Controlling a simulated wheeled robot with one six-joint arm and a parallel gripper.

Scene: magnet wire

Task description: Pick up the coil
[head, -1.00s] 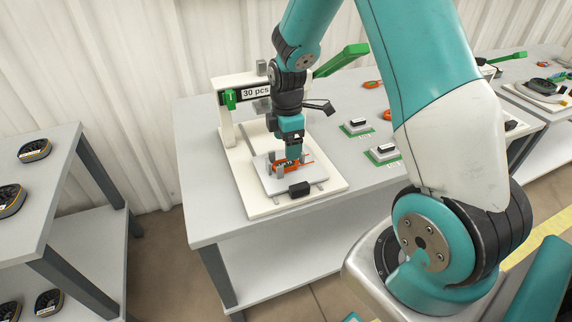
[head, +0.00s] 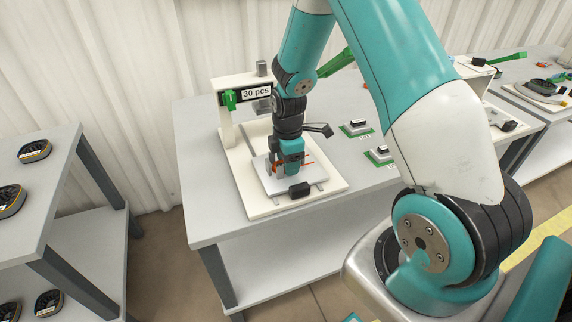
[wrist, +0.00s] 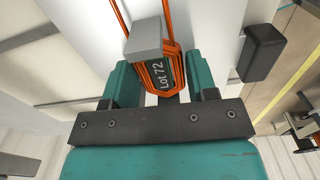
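The coil (wrist: 161,72) is an orange wire bundle with a black label reading "Lot 72". It lies on the light plate of the white winding fixture (head: 262,206), and its two wire leads run away at the top of the wrist view. A grey block (wrist: 143,38) covers part of it. My gripper (wrist: 160,80) has its teal fingers on either side of the coil, apart, with a narrow gap visible at the left. In the head view my gripper (head: 288,170) is low over the plate and hides most of the coil.
A black block (head: 300,190) sits at the plate's front edge and also shows in the wrist view (wrist: 264,52). The fixture's upright carries a "30 pcs" sign (head: 256,93). Green-based holders (head: 357,127) stand on the table at right. A side shelf (head: 62,190) holds several dark coil-like items.

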